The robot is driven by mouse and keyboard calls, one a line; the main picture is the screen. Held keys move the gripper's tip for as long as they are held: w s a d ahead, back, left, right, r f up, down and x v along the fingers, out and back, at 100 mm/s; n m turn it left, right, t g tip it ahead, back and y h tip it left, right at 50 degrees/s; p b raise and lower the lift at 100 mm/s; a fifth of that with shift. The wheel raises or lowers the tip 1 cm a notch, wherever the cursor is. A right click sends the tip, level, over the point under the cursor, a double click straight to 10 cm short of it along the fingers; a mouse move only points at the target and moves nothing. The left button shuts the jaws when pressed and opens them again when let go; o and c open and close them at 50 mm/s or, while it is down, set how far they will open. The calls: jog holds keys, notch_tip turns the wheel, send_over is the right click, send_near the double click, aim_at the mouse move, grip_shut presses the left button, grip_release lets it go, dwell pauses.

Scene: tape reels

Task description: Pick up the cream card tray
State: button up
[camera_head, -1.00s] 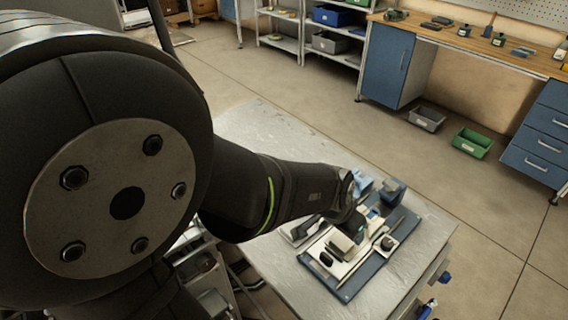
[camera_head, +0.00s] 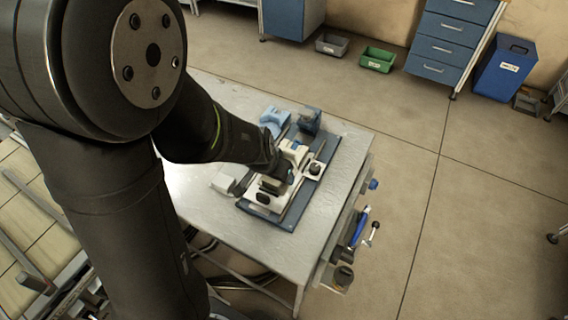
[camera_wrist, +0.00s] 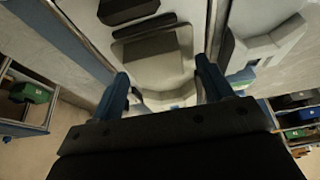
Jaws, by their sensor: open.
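A cream, box-like piece with a dark edge, which looks like the cream card tray (camera_wrist: 158,58), lies ahead of my gripper in the wrist view. In the head view it shows as a small pale block (camera_head: 271,184) on the blue board, partly hidden by my wrist. My gripper (camera_wrist: 165,88) is open, with its two blue fingers apart. The fingertips are close to the tray's near end, around a pale rounded part; I cannot tell whether they touch it. In the head view my gripper (camera_head: 284,172) is over the board, its fingers hard to make out.
The blue board (camera_head: 287,220) lies on a grey table (camera_head: 200,205). A light blue piece (camera_head: 273,121) and a dark blue block (camera_head: 309,120) stand at its far end. A white piece (camera_head: 230,178) is at its left. The table's near left is clear.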

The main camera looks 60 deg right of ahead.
jog(key=shift+c, duration=0.4)
jog(key=c, duration=1.1)
